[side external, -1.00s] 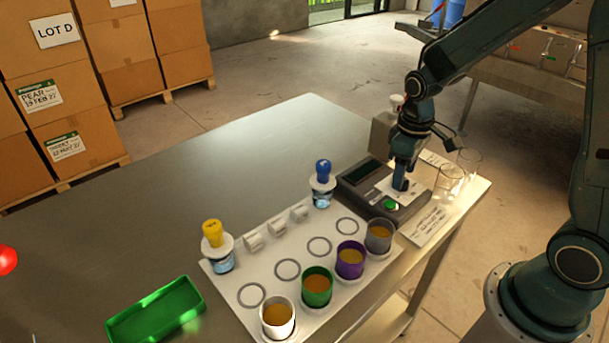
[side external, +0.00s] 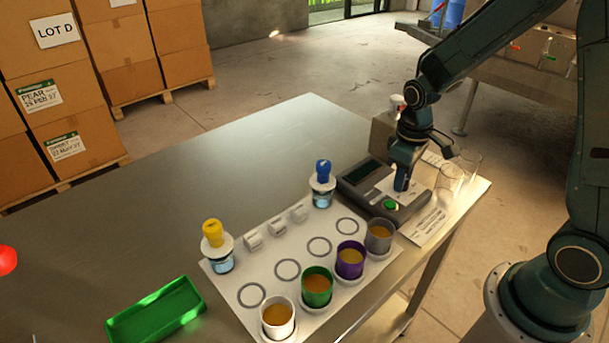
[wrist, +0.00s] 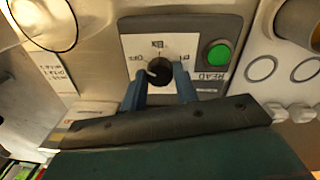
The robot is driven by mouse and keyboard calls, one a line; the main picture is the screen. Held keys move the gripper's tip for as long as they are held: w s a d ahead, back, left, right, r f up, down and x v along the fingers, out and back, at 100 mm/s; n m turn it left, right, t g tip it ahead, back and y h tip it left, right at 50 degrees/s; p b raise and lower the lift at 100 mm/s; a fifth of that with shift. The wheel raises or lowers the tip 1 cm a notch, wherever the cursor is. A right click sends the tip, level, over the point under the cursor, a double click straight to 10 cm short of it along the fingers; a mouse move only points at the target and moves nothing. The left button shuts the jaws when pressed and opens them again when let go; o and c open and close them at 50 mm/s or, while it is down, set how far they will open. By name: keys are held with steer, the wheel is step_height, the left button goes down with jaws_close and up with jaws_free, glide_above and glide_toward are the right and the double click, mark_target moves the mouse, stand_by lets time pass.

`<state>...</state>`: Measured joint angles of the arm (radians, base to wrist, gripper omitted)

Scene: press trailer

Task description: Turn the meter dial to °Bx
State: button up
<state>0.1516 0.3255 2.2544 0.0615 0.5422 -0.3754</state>
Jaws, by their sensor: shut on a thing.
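The meter (side external: 357,178) is a grey box with a dark display and a green READ button (wrist: 217,55), standing at the right end of the table. Its black dial (wrist: 160,72) sits on a white plate marked OFF at left, °Bx at the middle and pH at right in the wrist view. The dial's white mark appears on its left side, nearer OFF than °Bx. My gripper (wrist: 159,85) is shut on the dial, a blue finger on either side of it. In the side view my gripper (side external: 402,184) comes down onto the meter and hides the dial.
Clear glasses (side external: 450,180) stand close to the right of my gripper. A white mat (side external: 318,277) holds several coloured cups and two dropper bottles. A green tray (side external: 155,311) lies at front left.

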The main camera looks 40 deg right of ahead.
steer(key=shift+m, duration=0.3)
steer(key=m, duration=0.5)
steer(key=shift+w, duration=0.1)
steer(key=m, duration=0.6)
steer(key=shift+g, duration=0.3)
steer(key=o, duration=1)
steer(key=shift+c, duration=0.2)
steer(key=shift+r, duration=0.1)
step_height(320, 180, up, 14)
steer(key=shift+w+a+f, duration=0.2)
steer(key=shift+w+a, duration=0.05)
steer(key=shift+w, duration=0.05)
